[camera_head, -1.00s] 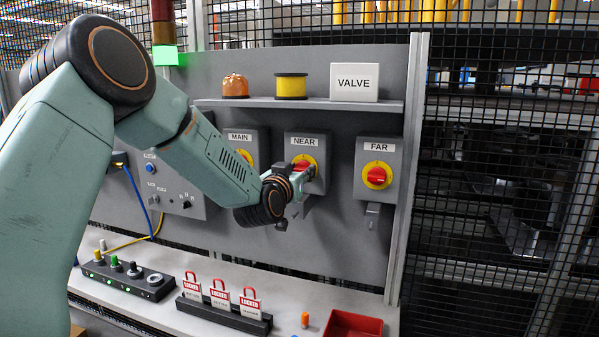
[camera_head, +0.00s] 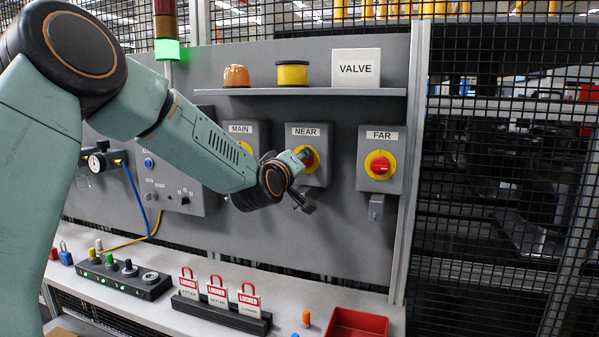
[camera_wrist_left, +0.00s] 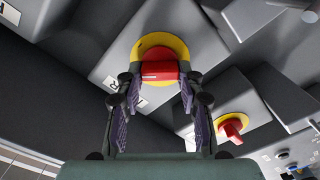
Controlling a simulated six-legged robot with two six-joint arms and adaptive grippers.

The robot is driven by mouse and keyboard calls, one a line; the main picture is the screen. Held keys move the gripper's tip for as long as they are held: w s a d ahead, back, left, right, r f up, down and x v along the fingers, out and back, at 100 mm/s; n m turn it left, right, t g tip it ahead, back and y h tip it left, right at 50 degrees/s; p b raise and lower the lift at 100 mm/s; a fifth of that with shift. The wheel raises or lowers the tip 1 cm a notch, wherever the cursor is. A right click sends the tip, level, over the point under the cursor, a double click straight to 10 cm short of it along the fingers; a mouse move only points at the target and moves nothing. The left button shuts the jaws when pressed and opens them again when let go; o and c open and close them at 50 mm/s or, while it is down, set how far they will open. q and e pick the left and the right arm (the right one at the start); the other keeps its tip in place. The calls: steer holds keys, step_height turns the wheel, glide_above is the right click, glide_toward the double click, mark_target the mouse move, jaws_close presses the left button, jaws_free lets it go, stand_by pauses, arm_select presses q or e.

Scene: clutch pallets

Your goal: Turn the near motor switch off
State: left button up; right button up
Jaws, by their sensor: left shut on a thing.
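The NEAR motor switch box (camera_head: 321,176) is on the grey panel, between the MAIN and FAR boxes. My left gripper (camera_head: 305,157) is at its knob, covering most of the red part and leaving some of the yellow ring (camera_head: 315,158) in sight. In the left wrist view, the red knob (camera_wrist_left: 160,71) sits on its yellow ring (camera_wrist_left: 154,43), between the two fingers of my left gripper (camera_wrist_left: 159,84). The gripper is shut on the knob. The knob's exact angle is hard to read in the head view. My right gripper is not in view.
The FAR switch (camera_head: 380,166) is to the right; the MAIN box (camera_head: 241,131) is partly behind my left arm. A shelf (camera_head: 310,92) with a VALVE sign (camera_head: 356,69) is above. Locked tags (camera_head: 217,292) and a red tray (camera_head: 357,324) are on the bench below.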

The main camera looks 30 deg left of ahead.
arm_select(q)
steer(key=n+b, duration=0.4)
steer(key=n, duration=0.1)
steer(key=shift+f, duration=0.25)
steer(key=shift+r+n+b, duration=0.1)
steer(key=shift+n+b, duration=1.35)
steer(key=shift+n, duration=0.45)
steer(key=o, duration=1.2)
steer(key=shift+c, duration=0.2)
